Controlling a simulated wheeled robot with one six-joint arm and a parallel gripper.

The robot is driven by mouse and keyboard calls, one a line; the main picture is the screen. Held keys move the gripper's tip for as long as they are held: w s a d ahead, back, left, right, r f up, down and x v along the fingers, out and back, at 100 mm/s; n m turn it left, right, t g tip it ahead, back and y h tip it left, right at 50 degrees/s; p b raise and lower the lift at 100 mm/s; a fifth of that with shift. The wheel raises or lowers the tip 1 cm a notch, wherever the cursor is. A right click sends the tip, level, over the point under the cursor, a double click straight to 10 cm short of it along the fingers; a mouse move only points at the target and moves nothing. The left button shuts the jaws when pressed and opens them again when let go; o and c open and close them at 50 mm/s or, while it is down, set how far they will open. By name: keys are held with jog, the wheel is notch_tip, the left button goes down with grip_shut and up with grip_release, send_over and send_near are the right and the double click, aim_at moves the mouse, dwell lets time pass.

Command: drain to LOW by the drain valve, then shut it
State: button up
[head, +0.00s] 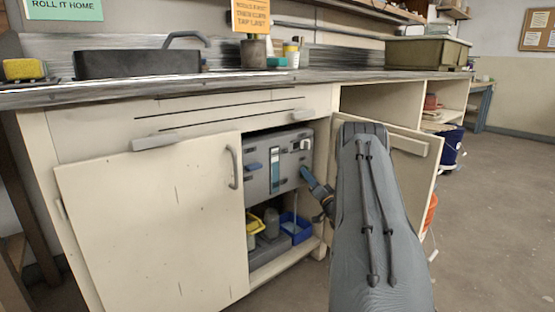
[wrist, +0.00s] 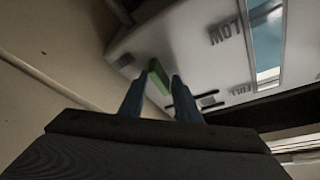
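The grey tank (head: 280,165) stands inside the open sink cabinet. Its upright gauge window (head: 274,172) looks mostly blue with a paler stretch at the top. In the wrist view the window (wrist: 266,45) appears turned over, with LOW and FULL marks beside it; the blue reaches past LOW, paler by FULL. A green lever (wrist: 158,80) on the tank front, apparently the drain valve, shows between my fingertips. My gripper (wrist: 160,88) is open, its blue fingers apart on either side of the lever; contact is unclear. In the head view my gripper (head: 305,173) is at the tank's right side.
A cabinet door (head: 155,220) covers the left, and an open door (head: 410,160) stands beside my arm on the right.

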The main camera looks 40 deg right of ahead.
jog(key=s+a+r+m+g+h+p, duration=0.1)
jog(key=s+a+m+g+h+p, duration=0.2)
jog(key=s+m, duration=0.65)
jog(key=a+r+n+g+y+p, duration=0.2)
jog(key=a+r+p, duration=0.4)
jog(key=a, duration=0.4)
jog(key=a+r+n+g+y+p, duration=0.1)
jog(key=a+r+n+g+p, duration=0.4)
jog(key=a, duration=0.5)
jog(key=shift+s+a+r+g+y+p, duration=0.3)
jog(key=shift+s+r+g+y+p, duration=0.15)
jog(key=shift+r+p, duration=1.15)
jog(key=shift+r+b, duration=0.3)
